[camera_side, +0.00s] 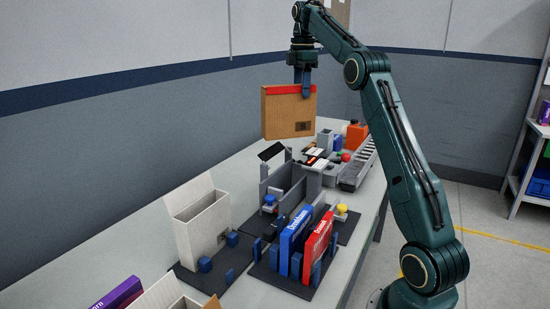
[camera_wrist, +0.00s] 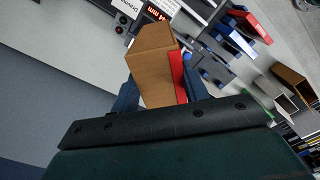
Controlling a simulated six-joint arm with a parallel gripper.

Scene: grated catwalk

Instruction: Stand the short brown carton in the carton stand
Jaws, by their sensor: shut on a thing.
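The brown carton (camera_side: 288,114) has a red band along its top edge and a dark printed patch. My gripper (camera_side: 306,88) is shut on its top edge near the right end and holds it in the air above the bench. In the wrist view the brown carton (camera_wrist: 152,65) shows end-on between the blue fingers. A dark base with blue posts (camera_side: 229,279) stands at the front of the bench and has a white open carton (camera_side: 203,227) upright on it. A similar base beside it holds a blue box (camera_side: 291,243) and a red box (camera_side: 317,245). I cannot tell which base is the carton stand.
A grey fixture (camera_side: 284,190) stands behind the boxes. Small parts, an orange container (camera_side: 356,135) and a grey roller track (camera_side: 358,166) lie at the back right. More open cartons (camera_side: 165,293) are at the front left. The bench's left strip is clear.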

